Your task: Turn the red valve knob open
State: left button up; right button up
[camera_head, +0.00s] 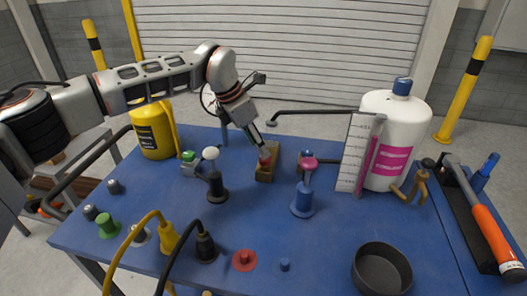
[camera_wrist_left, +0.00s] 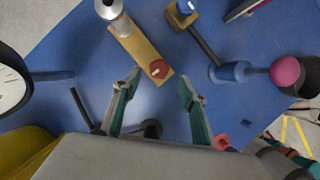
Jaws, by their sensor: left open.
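The red valve knob (camera_head: 264,160) sits on a tan block (camera_head: 267,172) towards the back middle of the blue table. In the left wrist view the red knob (camera_wrist_left: 159,69) shows a pale mark on its face, at the near end of the tan block (camera_wrist_left: 135,46). My left gripper (camera_head: 262,149) is just above the knob. In the left wrist view its two green-edged fingers (camera_wrist_left: 160,78) are spread apart and empty, with the knob at about the middle of the gap. I cannot tell if a finger touches the knob. My right gripper is not in view.
A blue post with a magenta knob (camera_head: 309,163) stands right of the block, and a white-balled lever (camera_head: 211,154) left of it. A white bottle (camera_head: 400,120) and a dark bowl (camera_head: 382,270) are to the right. Yellow and black cables (camera_head: 165,240) rise at front left.

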pick_arm(q)
jog(key=shift+x, duration=2.55)
jog(key=shift+w, duration=0.1)
jog(key=c, duration=1.1)
